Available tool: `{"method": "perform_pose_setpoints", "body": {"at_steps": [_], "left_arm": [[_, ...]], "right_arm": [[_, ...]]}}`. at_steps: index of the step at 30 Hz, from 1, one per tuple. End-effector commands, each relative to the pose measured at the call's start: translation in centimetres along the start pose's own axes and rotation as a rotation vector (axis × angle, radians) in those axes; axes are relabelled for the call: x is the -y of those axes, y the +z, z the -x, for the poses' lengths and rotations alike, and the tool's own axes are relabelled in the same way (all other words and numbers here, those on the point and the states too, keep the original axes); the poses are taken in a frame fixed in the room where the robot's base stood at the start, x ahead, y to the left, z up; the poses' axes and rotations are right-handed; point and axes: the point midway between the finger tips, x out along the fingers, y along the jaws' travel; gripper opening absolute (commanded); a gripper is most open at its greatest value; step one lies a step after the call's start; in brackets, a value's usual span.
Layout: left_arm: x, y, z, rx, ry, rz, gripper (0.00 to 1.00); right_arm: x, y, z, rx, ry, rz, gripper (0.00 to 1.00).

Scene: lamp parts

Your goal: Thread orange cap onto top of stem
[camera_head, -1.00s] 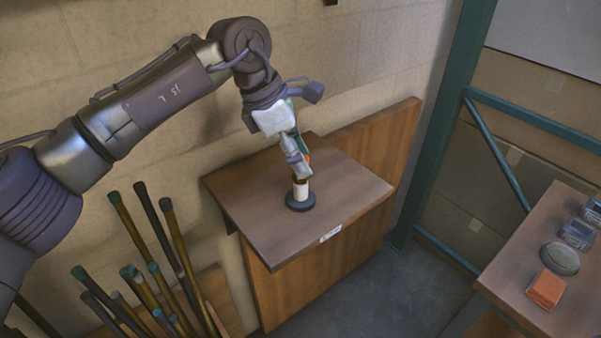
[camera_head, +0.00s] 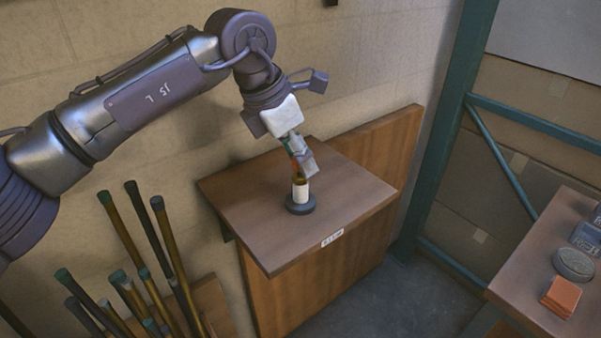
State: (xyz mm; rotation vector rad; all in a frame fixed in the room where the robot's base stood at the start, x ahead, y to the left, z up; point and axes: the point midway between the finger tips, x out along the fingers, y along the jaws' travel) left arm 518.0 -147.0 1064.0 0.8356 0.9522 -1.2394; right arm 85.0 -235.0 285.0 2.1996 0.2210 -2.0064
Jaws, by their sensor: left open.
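My left gripper (camera_head: 304,164) reaches down from the upper left, its fingers open just above and around the top of the stem. The stem (camera_head: 301,193) is a short pale upright cylinder with a narrower amber-brown upper part. It stands on a dark round base (camera_head: 300,209) on the wooden wall table. I cannot make out a separate orange cap; the fingers partly hide the stem's top. A small reddish-orange patch shows between the fingers, too small to identify. My right gripper is not in view.
The wooden table (camera_head: 250,215) is otherwise clear. Several rods (camera_head: 165,240) with dark green ends stand at lower left. On the right bench (camera_head: 535,265) lie a stack of orange squares (camera_head: 561,297), a round grey tin (camera_head: 574,263) and dark boxes. A green metal frame (camera_head: 440,135) stands between.

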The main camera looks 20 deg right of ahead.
Motion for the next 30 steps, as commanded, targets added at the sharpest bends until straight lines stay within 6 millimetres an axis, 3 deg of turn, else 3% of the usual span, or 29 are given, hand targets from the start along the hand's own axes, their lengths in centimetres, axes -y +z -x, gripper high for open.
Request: {"method": "perform_pose_setpoints", "body": {"at_steps": [11, 22, 30], "left_arm": [[0.0, -0.1, -0.3, -0.002, 0.071, 0.163, 0.47], [0.1, -0.1, -0.2, -0.004, 0.134, 0.311, 0.47], [0.1, 0.0, -0.1, -0.005, 0.148, 0.35, 0.47]], "right_arm": [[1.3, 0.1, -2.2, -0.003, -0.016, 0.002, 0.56], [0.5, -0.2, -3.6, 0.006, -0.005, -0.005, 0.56], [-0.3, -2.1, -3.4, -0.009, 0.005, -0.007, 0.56]]}}
